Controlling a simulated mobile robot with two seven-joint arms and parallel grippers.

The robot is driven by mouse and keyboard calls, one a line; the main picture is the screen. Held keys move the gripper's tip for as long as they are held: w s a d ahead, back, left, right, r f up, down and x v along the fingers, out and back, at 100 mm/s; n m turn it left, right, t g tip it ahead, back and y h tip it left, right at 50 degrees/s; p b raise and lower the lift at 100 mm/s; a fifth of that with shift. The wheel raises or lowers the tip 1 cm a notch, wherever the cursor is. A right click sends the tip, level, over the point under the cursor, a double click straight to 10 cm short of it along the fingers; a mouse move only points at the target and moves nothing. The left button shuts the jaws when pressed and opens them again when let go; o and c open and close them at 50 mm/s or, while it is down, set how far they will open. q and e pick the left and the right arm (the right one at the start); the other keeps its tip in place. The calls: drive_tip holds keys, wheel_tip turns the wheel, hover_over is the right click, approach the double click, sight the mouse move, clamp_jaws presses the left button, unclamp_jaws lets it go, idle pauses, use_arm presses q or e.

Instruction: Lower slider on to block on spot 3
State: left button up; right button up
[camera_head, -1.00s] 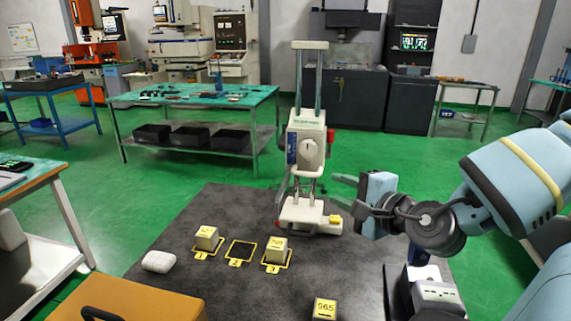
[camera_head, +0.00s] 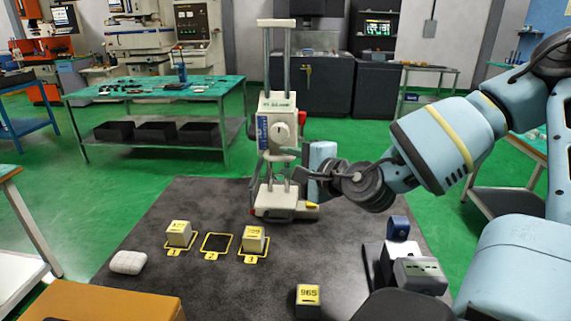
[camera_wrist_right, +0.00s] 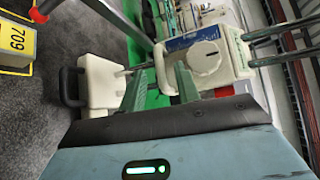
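The slider (camera_head: 277,125) is a white body with a round knob on two upright rods of a measuring stand, above its white base (camera_head: 280,203). The slider also shows in the right wrist view (camera_wrist_right: 208,60). A cream block with a yellow top (camera_head: 254,239) sits on spot 3 (camera_head: 250,260), in front of the stand. My right gripper (camera_head: 293,162) is at the stand's right side, just below the slider's level. Its two fingers are apart in the right wrist view (camera_wrist_right: 160,85), with nothing seen gripped between them. My left gripper is out of view.
Another block (camera_head: 179,233) sits on spot 1; spot 2 (camera_head: 216,244) is empty. A block marked 965 (camera_head: 308,301) stands at the front. A white rounded object (camera_head: 128,262) lies at the left. A small device (camera_head: 420,276) stands at the right. The dark tabletop (camera_head: 200,290) has free room.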

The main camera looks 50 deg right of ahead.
drive_tip(key=shift+w+d+f, duration=0.1)
drive_tip(key=shift+w, duration=0.5)
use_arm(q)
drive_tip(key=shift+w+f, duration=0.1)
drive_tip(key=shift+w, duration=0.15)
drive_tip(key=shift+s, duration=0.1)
use_arm(e)
drive_tip(key=shift+c, duration=0.3)
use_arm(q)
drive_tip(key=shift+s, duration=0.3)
use_arm(e)
clamp_jaws()
